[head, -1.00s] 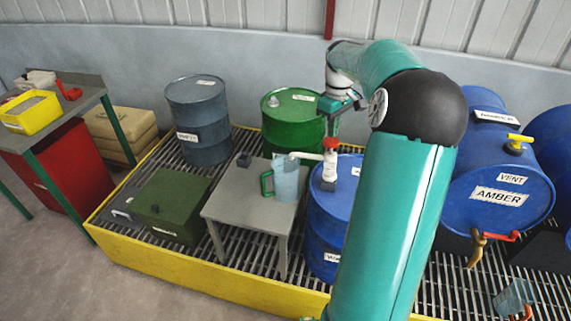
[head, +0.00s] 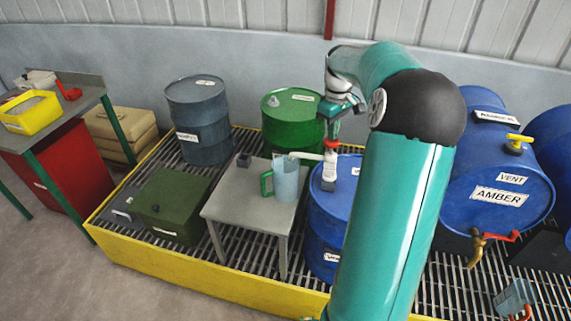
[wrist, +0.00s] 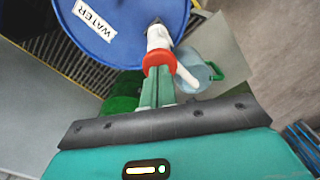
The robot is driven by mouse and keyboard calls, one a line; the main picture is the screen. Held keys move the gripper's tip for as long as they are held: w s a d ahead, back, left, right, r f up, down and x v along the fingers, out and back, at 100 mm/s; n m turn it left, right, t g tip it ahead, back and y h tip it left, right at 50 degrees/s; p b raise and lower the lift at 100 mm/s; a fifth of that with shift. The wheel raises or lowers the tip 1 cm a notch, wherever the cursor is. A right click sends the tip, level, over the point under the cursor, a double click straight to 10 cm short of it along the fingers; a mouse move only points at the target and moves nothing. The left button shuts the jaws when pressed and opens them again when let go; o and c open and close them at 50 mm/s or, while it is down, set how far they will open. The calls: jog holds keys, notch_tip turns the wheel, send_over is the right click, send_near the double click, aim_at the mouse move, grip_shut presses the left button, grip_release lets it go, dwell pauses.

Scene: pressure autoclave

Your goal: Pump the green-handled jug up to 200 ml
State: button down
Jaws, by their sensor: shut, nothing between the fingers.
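The green-handled jug (head: 286,181) stands on a small grey table (head: 235,211), its handle facing left. It also shows in the wrist view (wrist: 193,76). I cannot read its level. A white hand pump with a red top (head: 329,165) stands on the blue water drum (head: 324,222); its spout reaches left over the jug's mouth. In the wrist view, the pump's red top (wrist: 160,61) lies at my fingertips. My gripper (head: 332,136) is shut and empty, pointing down onto the red top; it seems to touch it.
A green drum (head: 290,119) and a grey drum (head: 199,122) stand behind the table. A green box (head: 168,205) is left of it. The blue amber drum (head: 497,190) lies at right with a tap. A yellow-edged grating (head: 190,274) lies beneath.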

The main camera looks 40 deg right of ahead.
jog(key=shift+f, duration=1.7)
jog(key=shift+r, duration=2.25)
jog(key=shift+f, duration=2.25)
jog(key=shift+r, duration=2.25)
